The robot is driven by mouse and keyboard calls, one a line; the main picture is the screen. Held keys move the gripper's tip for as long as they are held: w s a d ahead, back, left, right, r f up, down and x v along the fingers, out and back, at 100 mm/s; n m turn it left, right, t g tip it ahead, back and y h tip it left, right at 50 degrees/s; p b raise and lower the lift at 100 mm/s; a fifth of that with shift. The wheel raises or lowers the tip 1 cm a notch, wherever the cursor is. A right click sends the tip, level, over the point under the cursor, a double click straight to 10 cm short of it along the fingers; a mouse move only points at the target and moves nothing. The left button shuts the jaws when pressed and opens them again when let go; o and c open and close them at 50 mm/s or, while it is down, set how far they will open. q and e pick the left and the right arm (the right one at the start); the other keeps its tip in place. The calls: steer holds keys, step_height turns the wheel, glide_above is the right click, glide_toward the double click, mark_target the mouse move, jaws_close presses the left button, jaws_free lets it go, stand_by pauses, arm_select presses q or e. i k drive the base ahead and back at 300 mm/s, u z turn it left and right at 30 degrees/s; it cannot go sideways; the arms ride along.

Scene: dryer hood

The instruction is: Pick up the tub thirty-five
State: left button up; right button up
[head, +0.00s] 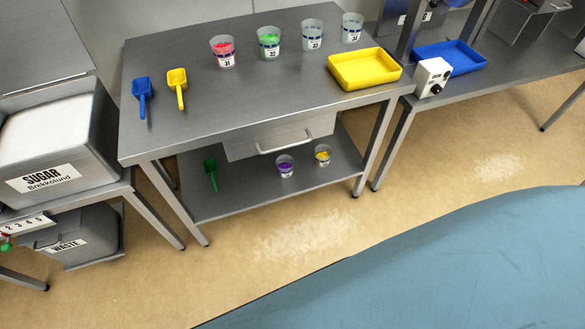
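Several clear tubs with numbered labels are in the head view. On the table top, one with red contents (223,51) reads 31, one with green contents (269,42) seems to read 32, and two look empty, a nearer one (312,35) and a farther one (351,28). On the lower shelf stand a tub with purple contents (285,166) and a tub with yellow contents (322,155). Their labels are too small to read, so I cannot tell which tub is thirty-five. Neither of my grippers is in view.
The steel table (200,130) has a drawer (280,140) above the lower shelf. Blue (142,90) and yellow (177,82) scoops and a yellow tray (364,69) lie on top. A green scoop (210,170) is below. A sugar bin (50,150) stands left. Floor in front is clear.

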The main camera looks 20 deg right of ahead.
mark_target(323, 152)
steer(key=u, duration=0.75)
steer(key=k, duration=0.65)
steer(key=z, duration=1.45)
